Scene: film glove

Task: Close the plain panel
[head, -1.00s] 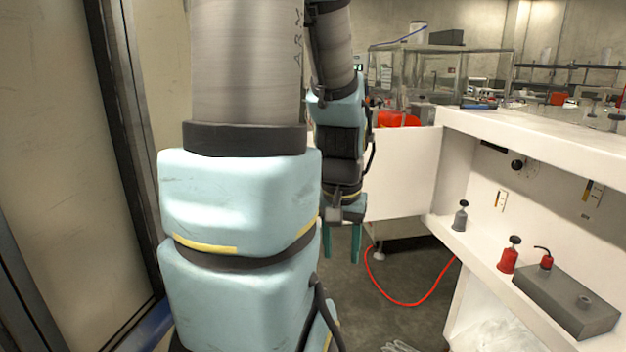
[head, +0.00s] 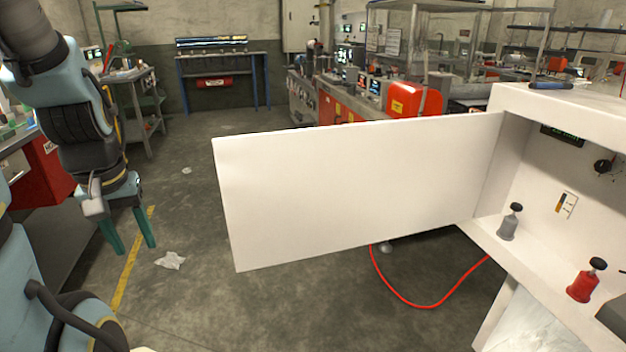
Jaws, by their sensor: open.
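The plain white panel (head: 350,190) stands swung open in the middle of the head view. Its right edge meets the left end of the white cabinet (head: 530,98), and its free edge points left. My gripper (head: 128,243) is at the left, pointing down, with two green fingers apart and nothing between them. It is to the left of the panel's free edge, with a gap between them, and does not touch it.
A grey bottle (head: 510,222) and a red bottle (head: 585,281) stand on the cabinet's shelf. A red hose (head: 430,305) lies on the floor below the panel. Crumpled paper (head: 170,261) lies near my gripper. A red case (head: 414,99) shows behind the panel. Open floor lies left of the panel.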

